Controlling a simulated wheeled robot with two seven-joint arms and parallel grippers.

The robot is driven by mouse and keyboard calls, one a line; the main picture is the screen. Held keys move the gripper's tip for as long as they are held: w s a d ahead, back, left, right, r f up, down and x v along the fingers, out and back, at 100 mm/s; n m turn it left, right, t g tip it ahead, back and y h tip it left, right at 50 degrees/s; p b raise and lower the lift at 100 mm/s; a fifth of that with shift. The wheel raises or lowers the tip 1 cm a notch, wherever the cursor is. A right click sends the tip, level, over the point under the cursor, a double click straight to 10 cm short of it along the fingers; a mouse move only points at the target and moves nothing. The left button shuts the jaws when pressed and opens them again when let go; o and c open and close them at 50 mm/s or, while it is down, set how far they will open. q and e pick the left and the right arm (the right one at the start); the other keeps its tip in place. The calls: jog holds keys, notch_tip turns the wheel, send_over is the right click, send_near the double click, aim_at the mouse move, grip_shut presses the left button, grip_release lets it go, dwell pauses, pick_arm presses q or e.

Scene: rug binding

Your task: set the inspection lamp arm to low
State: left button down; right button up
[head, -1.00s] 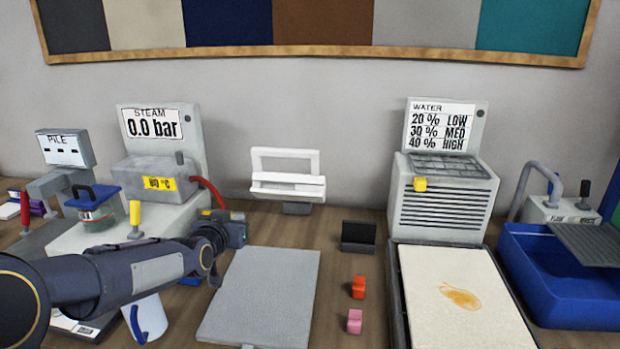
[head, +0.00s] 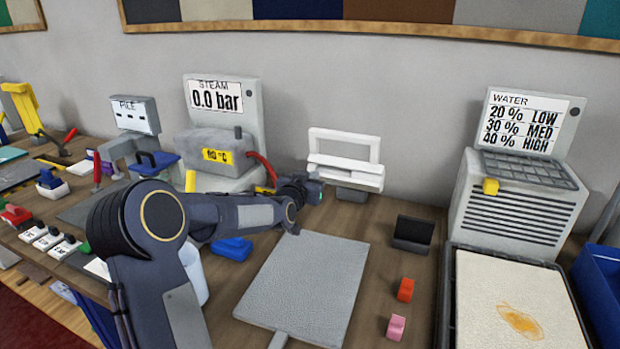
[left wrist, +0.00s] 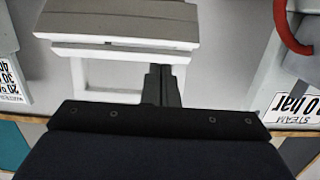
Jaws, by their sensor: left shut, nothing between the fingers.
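The white inspection lamp (head: 345,174) stands at the back of the bench against the wall, with a rectangular white frame above a thicker white bar, on a grey foot. It also shows in the left wrist view (left wrist: 120,25), upside down. I cannot tell which setting its arm is at. My left gripper (head: 318,192) is just in front of the lamp, at its lower left. In the left wrist view its dark fingers (left wrist: 162,80) are shut and empty and overlap the white frame; contact is unclear. My right gripper is out of view.
The steam unit (head: 222,97) with a red hose is left of the lamp. A grey board (head: 305,285) lies in front. A black stand (head: 412,234), a red block (head: 404,290) and a pink block (head: 396,327) are to the right, before the water unit (head: 515,205).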

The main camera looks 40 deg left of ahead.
pick_arm(q)
jog(key=p+x, duration=0.1)
jog(key=x, duration=0.4)
jog(key=shift+w+f, duration=0.1)
jog(key=shift+w, duration=0.3)
jog(key=s+f+b, duration=0.1)
jog(key=b, duration=0.1)
jog(key=f+b, duration=0.2)
jog(key=b, duration=0.1)
jog(key=s+f+b, duration=0.1)
jog(key=f+b, duration=0.1)
jog(key=b, duration=0.1)
jog(key=shift+s+d+f, duration=0.1)
jog(key=shift+s+d, duration=0.15)
jog(key=shift+s, duration=0.05)
